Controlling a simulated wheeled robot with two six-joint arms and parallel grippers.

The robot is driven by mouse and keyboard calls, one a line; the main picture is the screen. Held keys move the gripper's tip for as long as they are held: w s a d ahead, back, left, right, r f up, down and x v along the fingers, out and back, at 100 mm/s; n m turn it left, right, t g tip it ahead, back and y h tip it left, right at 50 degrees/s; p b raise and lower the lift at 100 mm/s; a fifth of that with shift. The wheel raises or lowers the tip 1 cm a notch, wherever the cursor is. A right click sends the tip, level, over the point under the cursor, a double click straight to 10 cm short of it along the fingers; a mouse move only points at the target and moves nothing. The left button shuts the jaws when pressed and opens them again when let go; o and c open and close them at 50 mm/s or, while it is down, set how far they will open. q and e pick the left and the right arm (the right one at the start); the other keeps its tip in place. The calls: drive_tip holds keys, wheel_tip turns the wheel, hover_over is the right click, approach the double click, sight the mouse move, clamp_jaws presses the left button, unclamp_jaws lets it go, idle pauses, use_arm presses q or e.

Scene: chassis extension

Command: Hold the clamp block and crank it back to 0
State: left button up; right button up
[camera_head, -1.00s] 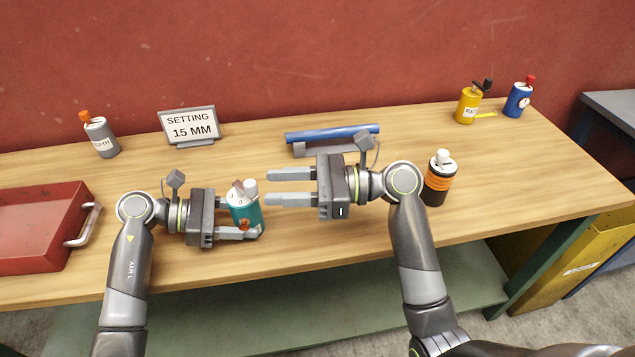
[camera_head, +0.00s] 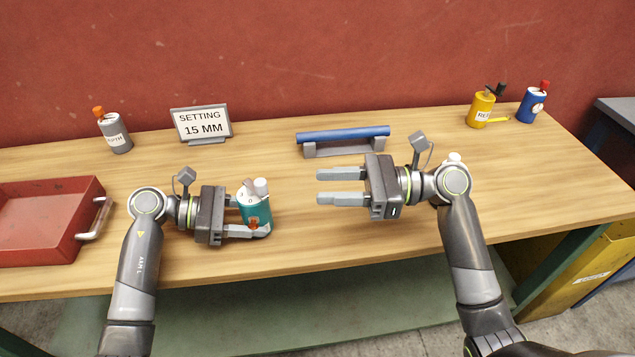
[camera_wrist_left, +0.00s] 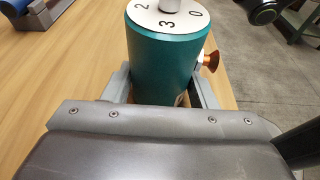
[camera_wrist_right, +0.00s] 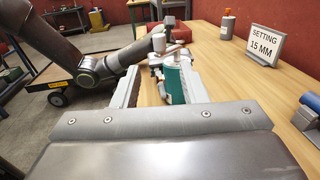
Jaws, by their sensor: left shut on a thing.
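The teal clamp block (camera_head: 256,213) stands upright on the table, with a white dial on top and a small orange knob on its side. In the left wrist view the block (camera_wrist_left: 162,62) shows the digits 2, 3 and 0 on its dial, with a post rising from the middle. My left gripper (camera_head: 262,216) is shut around the block's body. My right gripper (camera_head: 322,186) is open and empty, to the right of the block, its fingers pointing left towards it. The block also shows beyond the right gripper's fingers in the right wrist view (camera_wrist_right: 174,84).
A sign (camera_head: 201,123) reads "SETTING 15 MM". A blue bar (camera_head: 343,134) rests on a grey stand behind my right gripper. A red tray (camera_head: 45,205) is at the left. A grey bottle (camera_head: 116,134), a yellow can (camera_head: 480,108) and a blue can (camera_head: 532,105) stand at the back.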

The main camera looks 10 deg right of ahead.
sight(260, 187)
drive_tip(key=shift+w+n+g+h, duration=0.6)
drive_tip(key=shift+w+n+g, duration=2.3)
drive_tip(key=shift+g, duration=1.6)
drive_tip(key=x, duration=1.2)
drive_tip(key=shift+a+r, duration=0.2)
drive_tip(key=shift+a, duration=0.25)
clamp_jaws()
